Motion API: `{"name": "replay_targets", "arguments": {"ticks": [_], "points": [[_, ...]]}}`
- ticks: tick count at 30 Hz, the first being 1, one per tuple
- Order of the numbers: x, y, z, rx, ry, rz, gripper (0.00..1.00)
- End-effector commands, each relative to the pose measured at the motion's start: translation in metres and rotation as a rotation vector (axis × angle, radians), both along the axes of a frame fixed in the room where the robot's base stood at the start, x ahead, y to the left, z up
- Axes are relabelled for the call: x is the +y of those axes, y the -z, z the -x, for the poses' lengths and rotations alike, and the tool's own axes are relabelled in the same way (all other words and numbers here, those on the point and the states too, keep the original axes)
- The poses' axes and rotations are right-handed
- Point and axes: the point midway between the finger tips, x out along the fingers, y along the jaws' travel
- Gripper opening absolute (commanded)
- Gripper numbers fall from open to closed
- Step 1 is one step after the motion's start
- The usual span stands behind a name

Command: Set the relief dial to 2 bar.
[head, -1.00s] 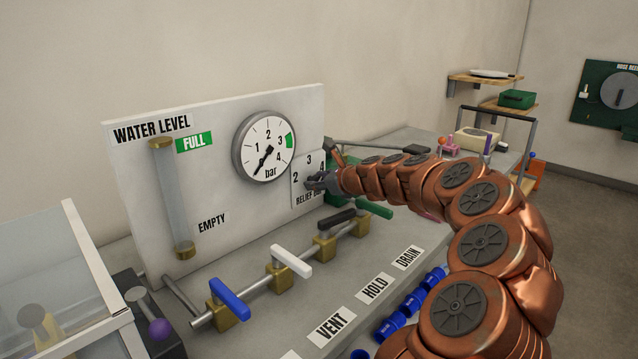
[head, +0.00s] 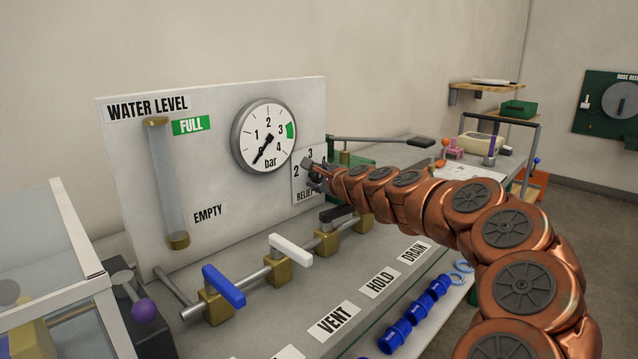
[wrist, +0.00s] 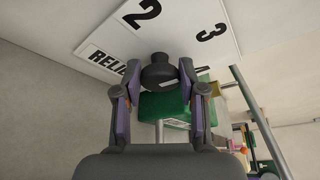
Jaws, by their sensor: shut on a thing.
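The relief dial is a dark round knob (wrist: 158,70) on a white plate (head: 297,187) marked 2, 3 and RELIEF, at the right end of the gauge panel. My gripper (head: 312,171) is at this plate and hides most of the knob in the head view. In the wrist view its two fingers stand on either side of the knob, shut on it. A small light mark shows on the knob, but I cannot tell which number it points to. The round bar gauge (head: 264,136) to the left has its needle pointing down-left, near the low end.
Below the panel, a pipe carries valves with a blue handle (head: 223,286), a white handle (head: 291,250) and a black handle (head: 337,213). A green block (wrist: 165,107) lies behind the knob. A clear-sided box (head: 45,255) stands left.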

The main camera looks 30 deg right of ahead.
Motion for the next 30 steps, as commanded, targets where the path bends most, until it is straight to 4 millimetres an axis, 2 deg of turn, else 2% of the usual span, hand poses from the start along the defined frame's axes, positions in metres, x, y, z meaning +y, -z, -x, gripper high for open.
{"name": "replay_targets", "arguments": {"ticks": [15, 16, 23, 30], "points": [[0.0006, -0.0007, -0.0002, -0.005, -0.001, 0.021, 0.06], [0.0006, -0.0007, -0.0002, -0.005, -0.001, 0.021, 0.41], [-0.0001, -0.0003, -0.0001, -0.005, 0.0, 0.02, 0.65], [-0.0003, -0.0001, 0.0, -0.004, 0.001, 0.02, 0.66]]}}
